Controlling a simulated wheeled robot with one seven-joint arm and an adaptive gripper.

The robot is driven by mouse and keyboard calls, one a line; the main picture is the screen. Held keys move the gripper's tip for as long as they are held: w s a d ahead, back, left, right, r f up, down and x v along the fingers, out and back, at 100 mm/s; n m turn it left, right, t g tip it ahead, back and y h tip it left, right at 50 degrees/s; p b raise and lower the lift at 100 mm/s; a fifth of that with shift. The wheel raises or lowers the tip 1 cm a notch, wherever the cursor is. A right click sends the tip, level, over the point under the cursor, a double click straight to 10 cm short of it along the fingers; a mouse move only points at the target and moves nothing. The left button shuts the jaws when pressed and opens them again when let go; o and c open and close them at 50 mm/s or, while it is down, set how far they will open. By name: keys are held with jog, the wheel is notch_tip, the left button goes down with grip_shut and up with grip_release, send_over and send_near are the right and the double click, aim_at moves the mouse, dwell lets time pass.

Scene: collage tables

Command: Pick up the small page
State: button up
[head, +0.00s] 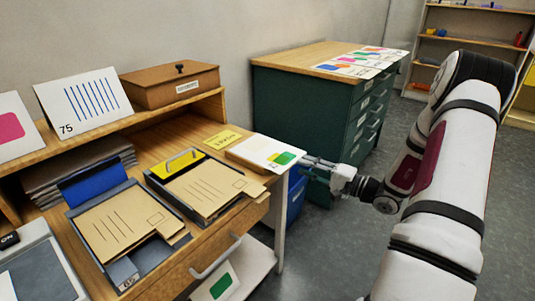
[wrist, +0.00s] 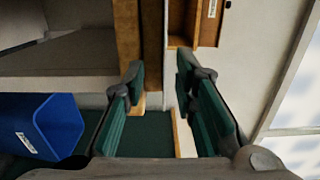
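The page's right edge reaches past the block toward my gripper. My gripper (head: 308,162) comes in from the right, with its tips close to that edge. In the wrist view my gripper (wrist: 160,75) is open, its dark green finger pads well apart. A pale upright strip shows between them; I cannot tell whether it is the page edge-on. No contact with the page is clear.
The wooden desk (head: 177,137) holds trays of brown envelopes, a yellow card (head: 222,140) and a brown box (head: 170,85). A green cabinet (head: 300,110) with more pages stands behind my gripper. A blue bin (wrist: 55,125) sits beneath. Open floor lies at right.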

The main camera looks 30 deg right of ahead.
aim_at(289, 159)
jog(key=shift+r+b+x, duration=0.1)
jog(key=shift+b+x, duration=0.1)
jog(key=shift+x, duration=1.45)
jog(key=shift+r+b+x, duration=0.15)
jog(key=shift+b+x, duration=0.05)
jog(key=shift+x, duration=1.45)
jog(key=shift+s+a, duration=0.1)
jog(key=shift+a, duration=0.05)
grip_shut()
